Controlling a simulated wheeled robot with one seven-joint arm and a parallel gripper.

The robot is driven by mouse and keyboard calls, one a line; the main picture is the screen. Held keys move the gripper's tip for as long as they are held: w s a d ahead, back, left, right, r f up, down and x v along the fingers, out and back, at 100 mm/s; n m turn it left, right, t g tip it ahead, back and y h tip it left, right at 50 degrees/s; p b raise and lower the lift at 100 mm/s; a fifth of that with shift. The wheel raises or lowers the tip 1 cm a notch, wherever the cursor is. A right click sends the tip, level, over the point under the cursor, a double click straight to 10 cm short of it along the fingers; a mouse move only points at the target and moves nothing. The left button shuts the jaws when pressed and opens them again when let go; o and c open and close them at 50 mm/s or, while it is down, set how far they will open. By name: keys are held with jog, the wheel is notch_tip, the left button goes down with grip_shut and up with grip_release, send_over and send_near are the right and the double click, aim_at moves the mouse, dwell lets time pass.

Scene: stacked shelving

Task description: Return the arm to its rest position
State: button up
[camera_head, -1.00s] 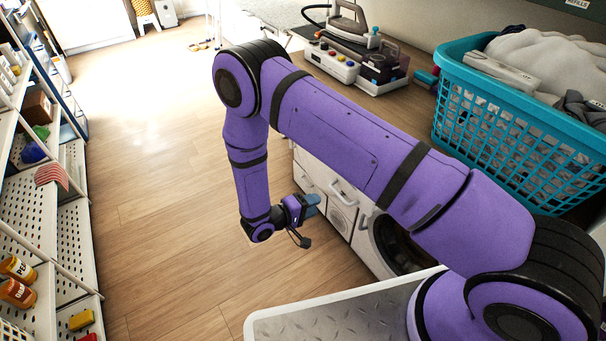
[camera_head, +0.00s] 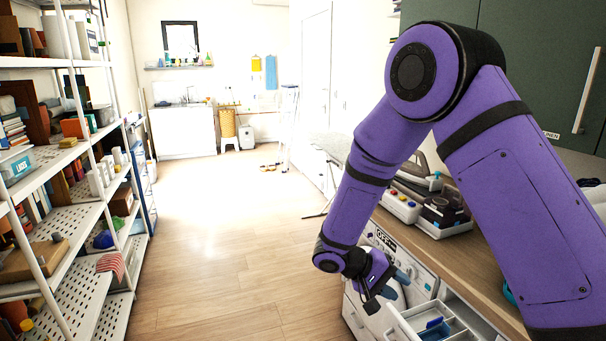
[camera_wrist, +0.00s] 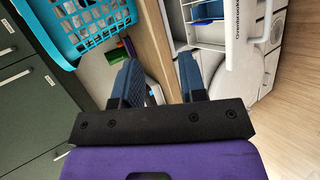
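My purple arm reaches from the right side of the head view down to my gripper (camera_head: 392,287), which hangs in front of the counter's drawer fronts. In the wrist view my gripper (camera_wrist: 158,75) shows two dark blue fingers set apart with nothing between them. The fingers point toward the counter edge and the open drawer.
An open white drawer (camera_head: 405,325) with blue items sits just below my gripper; it also shows in the wrist view (camera_wrist: 228,34). A wooden counter (camera_head: 465,268) is on the right. A teal basket (camera_wrist: 72,45) is at left in the wrist view. Shelving (camera_head: 90,215) lines the left; the floor (camera_head: 225,240) between is clear.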

jog(key=s+d+r+m+y, duration=0.1)
jog(key=s+d+r+y, duration=0.3)
jog(key=r, duration=0.5)
jog(key=s+d+r+y, duration=0.25)
jog(key=s+r, duration=0.25)
jog(key=r, duration=0.5)
jog(key=s+d+r+t+y, duration=0.1)
jog(key=s+r+t+y, duration=0.1)
jog(key=s+r, duration=0.3)
jog(key=s+d+r+t+y, duration=0.1)
jog(key=s+r+t+y, duration=0.2)
jog(key=s, duration=0.8)
jog(key=shift+d+r+t, duration=0.3)
jog(key=shift+r+t, duration=0.2)
jog(key=shift+r, duration=0.65)
